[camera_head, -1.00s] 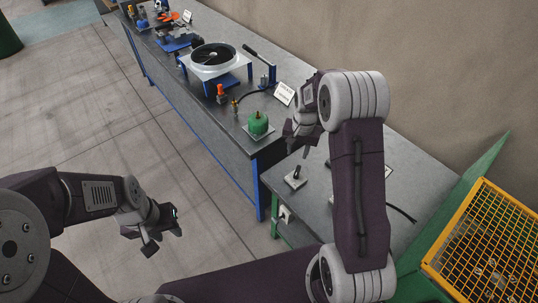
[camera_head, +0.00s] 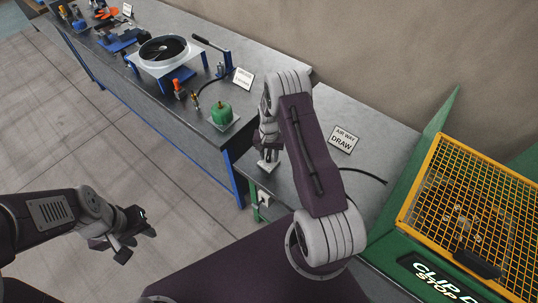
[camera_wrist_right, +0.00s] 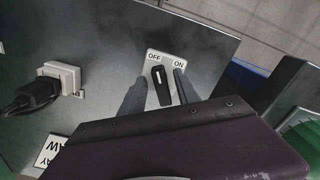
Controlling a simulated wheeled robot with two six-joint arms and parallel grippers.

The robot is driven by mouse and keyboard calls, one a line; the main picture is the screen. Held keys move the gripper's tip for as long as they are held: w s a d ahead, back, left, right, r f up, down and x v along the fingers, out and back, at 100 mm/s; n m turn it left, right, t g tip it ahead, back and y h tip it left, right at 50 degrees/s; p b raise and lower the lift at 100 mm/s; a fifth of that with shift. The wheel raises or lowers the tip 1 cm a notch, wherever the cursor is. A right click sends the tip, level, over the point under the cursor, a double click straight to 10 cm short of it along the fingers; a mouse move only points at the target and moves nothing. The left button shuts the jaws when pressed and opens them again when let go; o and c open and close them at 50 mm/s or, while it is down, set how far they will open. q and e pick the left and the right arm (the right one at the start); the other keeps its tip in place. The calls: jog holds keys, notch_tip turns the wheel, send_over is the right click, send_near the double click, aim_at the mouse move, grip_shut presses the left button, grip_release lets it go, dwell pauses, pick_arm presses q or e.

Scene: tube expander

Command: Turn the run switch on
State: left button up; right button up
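The run switch is a black lever (camera_wrist_right: 161,88) on a pale plate (camera_wrist_right: 152,56) marked OFF and ON. In the right wrist view the lever's tip points toward the OFF label. In the head view the switch plate (camera_head: 267,167) shows on the grey table, partly hidden by my right gripper (camera_head: 268,148). In the right wrist view the fingers of my right gripper (camera_wrist_right: 158,95) are apart, one on each side of the lever; I cannot tell whether either touches it. My left gripper (camera_head: 134,240) is open and empty over the floor.
A white socket with a black plug (camera_wrist_right: 62,78) is beside the switch. A green machine with a yellow mesh guard (camera_head: 470,205) is at right. A green object (camera_head: 222,113) and a fan unit (camera_head: 163,50) are on the bench behind.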

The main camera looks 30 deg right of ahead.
jog(key=shift+f, duration=0.2)
jog(key=shift+w+a, duration=0.1)
grip_shut()
